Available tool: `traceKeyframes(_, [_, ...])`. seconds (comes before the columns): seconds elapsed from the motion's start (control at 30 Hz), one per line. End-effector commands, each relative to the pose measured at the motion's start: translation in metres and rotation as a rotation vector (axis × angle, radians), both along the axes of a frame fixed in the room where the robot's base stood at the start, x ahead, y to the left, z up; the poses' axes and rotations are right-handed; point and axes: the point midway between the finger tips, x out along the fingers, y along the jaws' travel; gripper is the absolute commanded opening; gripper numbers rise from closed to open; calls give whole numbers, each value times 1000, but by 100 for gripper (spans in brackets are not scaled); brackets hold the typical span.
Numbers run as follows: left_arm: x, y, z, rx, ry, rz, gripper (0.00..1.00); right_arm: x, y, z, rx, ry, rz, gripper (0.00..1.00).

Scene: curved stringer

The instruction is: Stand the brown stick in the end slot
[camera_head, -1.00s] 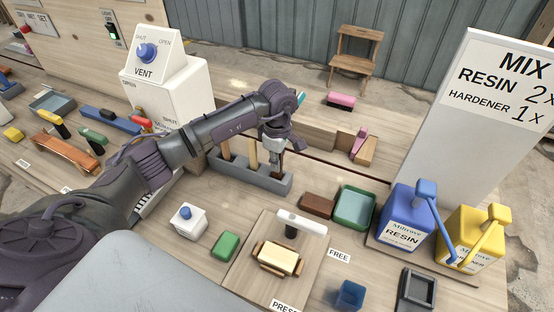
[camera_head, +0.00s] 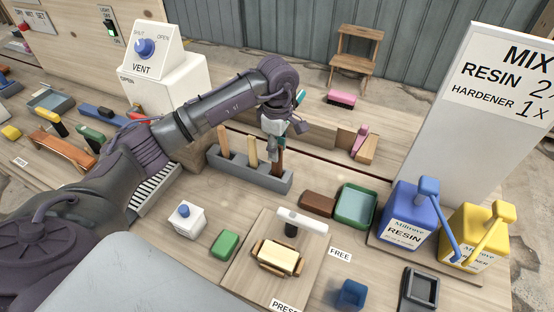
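The grey slotted rack (camera_head: 235,172) stands on the bench and holds three upright sticks. The brown stick (camera_head: 279,160) stands in the slot at its right end. A pale yellow stick (camera_head: 252,152) is in the middle slot and a tan-brown stick (camera_head: 224,142) in the left one. My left gripper (camera_head: 274,143) is at the top of the brown stick, above the rack. Its fingers are small and partly hidden; they seem parted and clear of most of the stick. My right gripper is not in view.
A brown block (camera_head: 318,204) and a green tray (camera_head: 370,207) lie right of the rack. The white vent box (camera_head: 180,80) is behind my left arm. In front are a white box with a blue knob (camera_head: 186,216), a green block (camera_head: 225,244) and the press board (camera_head: 244,262).

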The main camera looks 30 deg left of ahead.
Motion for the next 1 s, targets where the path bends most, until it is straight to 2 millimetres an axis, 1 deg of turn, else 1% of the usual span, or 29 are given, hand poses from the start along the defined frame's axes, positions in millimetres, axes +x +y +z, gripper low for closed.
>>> traceKeyframes(0.03, [1,1,9,0,-7,0,37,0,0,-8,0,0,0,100])
traceKeyframes(0.2, [1,0,45,1,-5,0,37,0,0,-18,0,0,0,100])
traceKeyframes(0.3, [1,0,60,1,-3,1,37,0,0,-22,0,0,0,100])
traceKeyframes(0.4, [0,0,70,0,-1,0,37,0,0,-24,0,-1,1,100])
traceKeyframes(0.57, [0,0,76,0,0,1,37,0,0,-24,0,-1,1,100])
traceKeyframes(1.0, [0,0,76,0,1,1,37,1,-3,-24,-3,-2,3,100])
